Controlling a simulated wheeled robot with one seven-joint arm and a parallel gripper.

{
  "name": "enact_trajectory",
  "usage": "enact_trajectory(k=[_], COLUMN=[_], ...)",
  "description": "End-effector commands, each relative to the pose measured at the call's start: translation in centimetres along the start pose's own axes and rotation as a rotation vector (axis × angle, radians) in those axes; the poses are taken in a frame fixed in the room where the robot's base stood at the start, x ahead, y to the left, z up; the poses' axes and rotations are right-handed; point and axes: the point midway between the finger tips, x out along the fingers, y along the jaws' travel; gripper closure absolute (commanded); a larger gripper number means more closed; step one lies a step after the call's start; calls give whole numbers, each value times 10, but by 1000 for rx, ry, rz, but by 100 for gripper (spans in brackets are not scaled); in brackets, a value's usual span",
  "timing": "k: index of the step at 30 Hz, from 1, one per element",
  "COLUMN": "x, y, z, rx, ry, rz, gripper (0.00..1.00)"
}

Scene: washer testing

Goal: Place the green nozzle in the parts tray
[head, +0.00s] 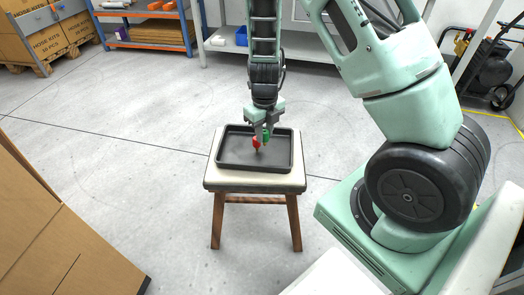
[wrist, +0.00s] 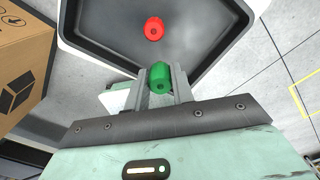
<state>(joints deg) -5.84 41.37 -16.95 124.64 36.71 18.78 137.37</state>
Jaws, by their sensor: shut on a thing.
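The parts tray (head: 225,157) is a black, shallow, rimmed tray on a small stool, and it fills the upper middle of the wrist view (wrist: 95,30). The green nozzle (wrist: 160,76) is between the fingers of my gripper (wrist: 162,84), which is shut on it. In the head view my gripper (head: 262,130) points down over the tray, with a bit of the green nozzle (head: 267,134) showing. A red nozzle (wrist: 154,28) is in the tray, and in the head view it appears close to the fingers (head: 256,142). I cannot tell whether the green nozzle touches the tray floor.
The stool (head: 220,180) has a pale seat and wooden legs. Cardboard boxes stand at left (head: 50,225) and far left (head: 35,35). Shelves (head: 145,45) line the back. The floor around the stool is clear.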

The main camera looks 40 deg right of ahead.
Motion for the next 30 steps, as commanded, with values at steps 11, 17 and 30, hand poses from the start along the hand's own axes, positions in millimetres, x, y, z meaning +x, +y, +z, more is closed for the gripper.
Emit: enact_trajectory(k=[11,17,30], x=[43,58,60], y=[0,0,0], z=[0,0,0], rx=[-3,-4,-4], ry=[1,-1,0], rz=[1,1,0], gripper=[98,98,54])
